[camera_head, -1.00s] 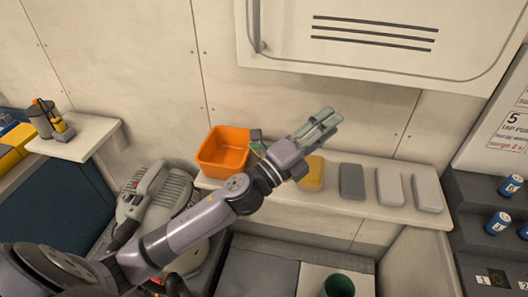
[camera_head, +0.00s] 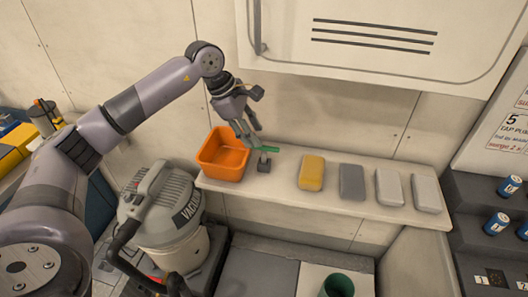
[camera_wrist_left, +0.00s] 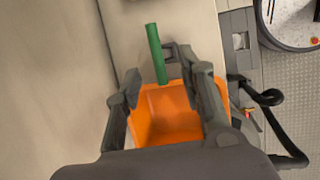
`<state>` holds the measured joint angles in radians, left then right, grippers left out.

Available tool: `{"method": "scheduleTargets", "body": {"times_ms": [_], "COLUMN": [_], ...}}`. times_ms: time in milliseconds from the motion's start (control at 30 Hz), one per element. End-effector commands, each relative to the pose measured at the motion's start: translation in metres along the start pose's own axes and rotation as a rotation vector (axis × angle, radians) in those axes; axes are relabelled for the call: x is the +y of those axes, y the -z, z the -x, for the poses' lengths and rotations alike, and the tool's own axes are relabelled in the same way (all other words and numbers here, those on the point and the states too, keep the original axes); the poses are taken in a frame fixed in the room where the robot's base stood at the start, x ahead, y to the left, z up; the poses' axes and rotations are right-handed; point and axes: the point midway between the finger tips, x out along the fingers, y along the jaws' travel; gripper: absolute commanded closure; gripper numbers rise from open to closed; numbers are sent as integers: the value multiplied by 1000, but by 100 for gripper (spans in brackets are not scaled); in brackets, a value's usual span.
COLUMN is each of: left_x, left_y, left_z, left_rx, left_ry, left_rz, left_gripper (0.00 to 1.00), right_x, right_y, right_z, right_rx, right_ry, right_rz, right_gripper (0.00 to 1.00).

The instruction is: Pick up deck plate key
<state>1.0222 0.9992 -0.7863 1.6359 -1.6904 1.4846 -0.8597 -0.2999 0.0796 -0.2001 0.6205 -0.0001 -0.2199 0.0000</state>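The deck plate key appears to be the small tool with a green bar handle (camera_head: 265,149) and a dark grey lower part, on the shelf just right of the orange bin. Its green bar also shows in the left wrist view (camera_wrist_left: 156,55), ahead of and roughly between the fingers. My left gripper (camera_head: 248,138) hangs fingers-down over the shelf beside the green bar. In the left wrist view its fingers (camera_wrist_left: 163,85) are spread apart with nothing held. I cannot tell whether a fingertip touches the key. My right gripper is not in view.
An orange bin (camera_head: 222,171) stands left of the key. A yellow block (camera_head: 312,172), a dark grey block (camera_head: 351,182) and two pale blocks lie along the shelf (camera_head: 285,185) to the right. A vacuum (camera_head: 165,205) stands below. A vented locker door (camera_head: 375,45) is above.

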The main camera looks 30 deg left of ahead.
Motion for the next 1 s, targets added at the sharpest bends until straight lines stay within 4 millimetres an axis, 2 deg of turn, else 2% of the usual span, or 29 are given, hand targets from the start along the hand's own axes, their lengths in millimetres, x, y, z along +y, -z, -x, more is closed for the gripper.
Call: {"method": "scheduleTargets", "body": {"times_ms": [333, 500, 767, 1000], "left_x": [4, 4, 4, 4], "left_y": [-2, -1, 0, 0], "left_z": [-43, -62, -66, -65], "left_rx": [-4, -6, -6, -6], "left_ry": [7, 3, 1, 1], "left_rz": [2, 0, 0, 0], "left_gripper": [64, 64, 64, 80], "right_x": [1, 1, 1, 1], "right_y": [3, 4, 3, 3], "right_z": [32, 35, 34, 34], "right_rx": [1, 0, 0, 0], "right_ry": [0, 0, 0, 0], "right_rz": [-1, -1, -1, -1], "right_gripper": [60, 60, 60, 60]}}
